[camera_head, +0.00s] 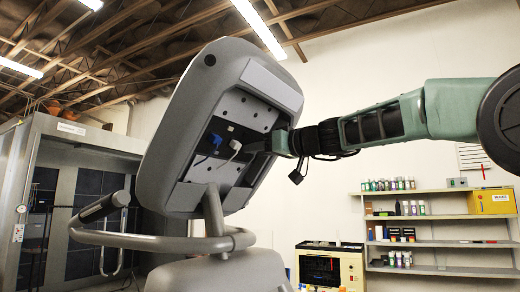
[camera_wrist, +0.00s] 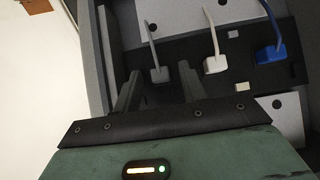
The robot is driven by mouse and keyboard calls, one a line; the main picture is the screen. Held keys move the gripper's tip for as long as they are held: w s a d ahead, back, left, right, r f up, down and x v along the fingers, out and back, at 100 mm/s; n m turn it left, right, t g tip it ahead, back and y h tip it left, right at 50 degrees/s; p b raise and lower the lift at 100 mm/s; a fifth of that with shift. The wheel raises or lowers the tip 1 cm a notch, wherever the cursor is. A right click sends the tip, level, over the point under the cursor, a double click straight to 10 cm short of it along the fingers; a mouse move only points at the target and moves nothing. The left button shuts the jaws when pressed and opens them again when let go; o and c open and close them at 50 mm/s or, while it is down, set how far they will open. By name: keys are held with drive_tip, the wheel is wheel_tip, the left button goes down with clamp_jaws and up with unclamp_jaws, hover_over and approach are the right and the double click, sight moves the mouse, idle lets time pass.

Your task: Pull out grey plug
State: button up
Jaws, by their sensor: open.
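The grey plug (camera_wrist: 159,74) sits in the dark recessed panel, with its grey cord running up from it. In the wrist view my gripper (camera_wrist: 160,82) is open, with one finger on each side of the grey plug and gaps between; the depth between fingertips and plug is hard to judge. In the head view my gripper (camera_head: 256,144) reaches into the console's open back from the right. The grey plug cannot be made out there, likely hidden by the gripper.
A white plug (camera_wrist: 214,64) and a blue plug (camera_wrist: 271,53) sit in the same panel to the right. The grey console housing (camera_head: 185,125) surrounds the recess. A handlebar (camera_head: 150,240) is below. Shelves with bottles (camera_head: 440,218) stand at the back right.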

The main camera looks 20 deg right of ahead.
clamp_jaws()
drive_tip(key=shift+s+d+f+b, duration=0.45)
drive_tip(key=shift+f+b, duration=0.2)
drive_tip(key=shift+b, duration=1.35)
unclamp_jaws()
drive_tip(key=shift+s, duration=0.15)
drive_tip(key=shift+s, duration=0.1)
drive_tip(key=b+v, duration=0.8)
drive_tip(key=v, duration=0.9)
drive_tip(key=shift+b, duration=0.3)
